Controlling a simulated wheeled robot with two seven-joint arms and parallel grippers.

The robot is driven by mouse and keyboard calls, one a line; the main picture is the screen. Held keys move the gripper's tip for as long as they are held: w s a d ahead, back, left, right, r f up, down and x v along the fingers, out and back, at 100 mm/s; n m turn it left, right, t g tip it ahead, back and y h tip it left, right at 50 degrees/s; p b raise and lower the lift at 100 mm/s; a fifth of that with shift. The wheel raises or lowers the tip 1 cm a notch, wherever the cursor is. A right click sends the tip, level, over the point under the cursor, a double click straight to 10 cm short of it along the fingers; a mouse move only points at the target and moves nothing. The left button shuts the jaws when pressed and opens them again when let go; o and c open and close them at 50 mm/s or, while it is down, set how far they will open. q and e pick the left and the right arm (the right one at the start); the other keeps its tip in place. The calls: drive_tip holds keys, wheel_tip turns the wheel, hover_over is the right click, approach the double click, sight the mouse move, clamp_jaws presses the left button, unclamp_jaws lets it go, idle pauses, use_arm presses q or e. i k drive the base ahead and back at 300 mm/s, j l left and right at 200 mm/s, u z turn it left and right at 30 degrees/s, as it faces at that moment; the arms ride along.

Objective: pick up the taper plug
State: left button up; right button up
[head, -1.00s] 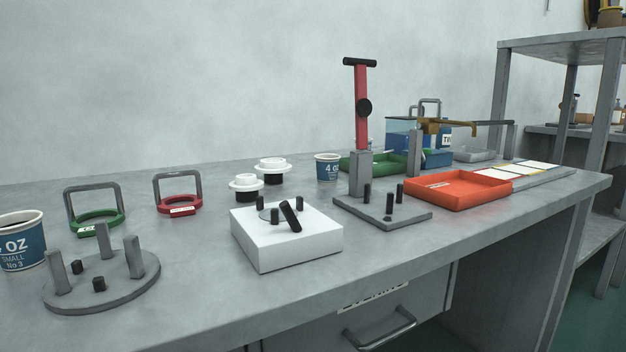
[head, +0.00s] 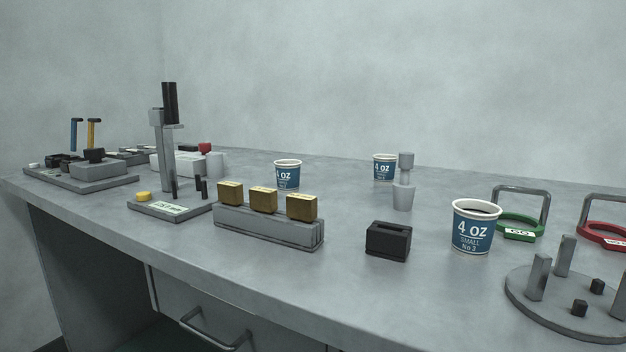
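What looks like the taper plug (head: 403,187) is a grey tapered piece with a narrower neck and knob on top. It stands upright on the bench in the head view, right of centre, behind a small black slotted block (head: 388,241) and left of the large 4 oz cup (head: 475,227). A smaller 4 oz cup (head: 384,168) stands just behind it. Nothing covers the plug. Neither of my grippers is in the picture.
A grey rack with brass blocks (head: 268,231) stands left of the black block. A post fixture (head: 166,150) is further left. A grey disc with pegs (head: 570,304) and green and red handled rings (head: 520,226) are at right. The bench front is mostly clear.

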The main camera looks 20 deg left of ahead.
sight(404, 190)
drive_tip(key=u, duration=0.15)
drive_tip(key=i+j+z, duration=0.1)
drive_tip(key=j, duration=0.45)
drive_tip(key=i+j+z, duration=0.1)
drive_tip(key=i+j, duration=0.15)
drive_tip(key=j, duration=0.3)
drive_tip(key=i+j+z, duration=0.15)
drive_tip(key=j, duration=0.4)
drive_tip(key=i+j+z, duration=0.1)
drive_tip(key=j, duration=0.45)
drive_tip(key=i+j+z, duration=0.1)
drive_tip(key=j, duration=0.45)
